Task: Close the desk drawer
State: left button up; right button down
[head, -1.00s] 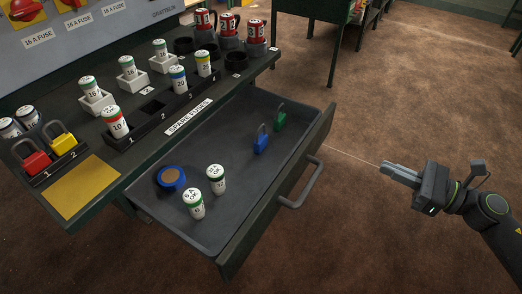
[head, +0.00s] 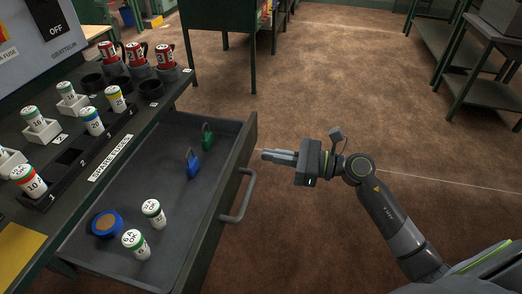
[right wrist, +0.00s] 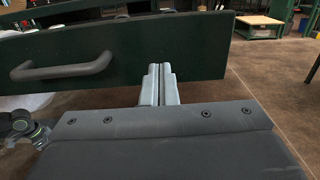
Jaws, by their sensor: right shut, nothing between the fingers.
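The desk drawer (head: 180,215) is pulled out from under the desk top. Its dark green front has a grey bar handle (head: 241,197); the handle also shows in the right wrist view (right wrist: 64,67), left of my fingers. My right gripper (head: 264,155) is shut and empty. In the head view it is to the right of the drawer front, near its far end, with its fingertips pointing at the front. In the right wrist view the shut fingers (right wrist: 158,72) overlap the drawer front (right wrist: 190,50); I cannot tell whether they touch it. My left gripper is out of view.
The drawer holds a blue padlock (head: 193,164), a green padlock (head: 207,136), a blue roll (head: 106,223) and two white fuses (head: 135,244). Fuses and red-labelled pieces stand on the desk top (head: 70,190). The brown floor (head: 340,90) right of the drawer is clear.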

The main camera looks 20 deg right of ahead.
aim_at(176, 146)
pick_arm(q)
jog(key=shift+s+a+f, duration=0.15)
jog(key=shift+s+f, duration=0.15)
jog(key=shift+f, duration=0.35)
pick_arm(e)
jog(key=shift+x, duration=1.6)
